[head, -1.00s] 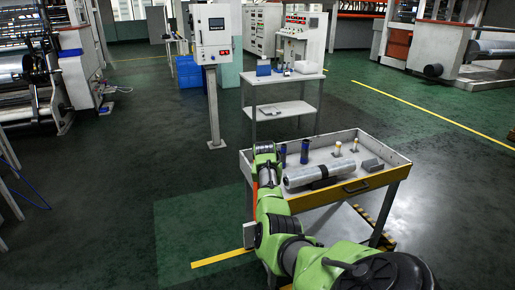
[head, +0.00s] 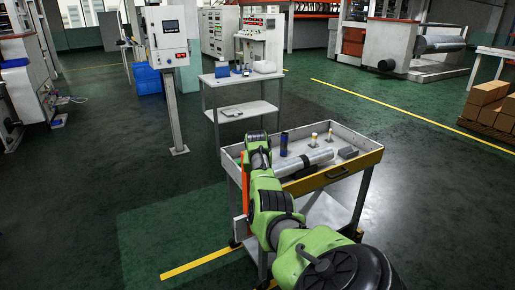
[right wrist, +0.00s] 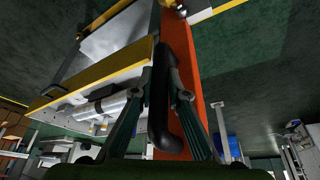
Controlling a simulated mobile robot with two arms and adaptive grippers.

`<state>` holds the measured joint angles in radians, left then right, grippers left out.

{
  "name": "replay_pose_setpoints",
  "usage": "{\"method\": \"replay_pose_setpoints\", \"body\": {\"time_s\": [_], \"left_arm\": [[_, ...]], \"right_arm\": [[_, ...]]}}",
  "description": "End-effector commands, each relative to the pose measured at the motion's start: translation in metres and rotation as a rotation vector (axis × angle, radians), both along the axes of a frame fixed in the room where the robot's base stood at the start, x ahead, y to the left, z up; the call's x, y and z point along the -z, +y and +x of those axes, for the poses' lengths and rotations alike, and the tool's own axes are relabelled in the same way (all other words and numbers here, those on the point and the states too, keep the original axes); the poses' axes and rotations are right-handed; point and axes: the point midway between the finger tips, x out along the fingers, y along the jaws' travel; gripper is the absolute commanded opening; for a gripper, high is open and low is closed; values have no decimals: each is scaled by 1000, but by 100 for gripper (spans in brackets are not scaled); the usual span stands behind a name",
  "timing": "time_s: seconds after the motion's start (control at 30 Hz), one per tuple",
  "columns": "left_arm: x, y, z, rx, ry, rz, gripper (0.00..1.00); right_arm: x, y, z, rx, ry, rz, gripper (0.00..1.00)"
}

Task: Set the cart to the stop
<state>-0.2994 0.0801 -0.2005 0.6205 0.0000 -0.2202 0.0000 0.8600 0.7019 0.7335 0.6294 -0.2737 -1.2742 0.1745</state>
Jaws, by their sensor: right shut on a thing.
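The cart (head: 369,163) is a grey tray table with a yellow front edge and legs, carrying a silver roll (head: 304,163). In the right wrist view my right gripper (right wrist: 161,74) is shut on the cart's black handle (right wrist: 160,118), in front of an orange panel (right wrist: 203,110). In the head view my green arm reaches the cart's left end and hides that gripper. My left gripper is not in view.
A white bench (head: 240,108) stands behind the cart, with a control box on a post (head: 173,105) to its left. Boxes (head: 487,95) lie on a pallet at the right. Dark floor is open right of the cart; a yellow line (head: 200,263) runs at its left.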

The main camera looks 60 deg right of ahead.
Motion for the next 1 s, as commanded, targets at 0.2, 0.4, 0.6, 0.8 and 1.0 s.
{"method": "replay_pose_setpoints", "body": {"time_s": [0.2,0.4,0.6,0.8,1.0], "left_arm": [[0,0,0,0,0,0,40],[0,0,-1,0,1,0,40],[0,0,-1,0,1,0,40],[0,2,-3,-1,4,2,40],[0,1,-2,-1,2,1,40]], "right_arm": [[3,5,3,-5,-1,15,0],[3,5,3,-5,-2,14,32],[2,4,2,-3,-1,10,32],[-1,4,1,-2,-1,8,32],[-17,9,-1,-2,-1,6,32]]}}
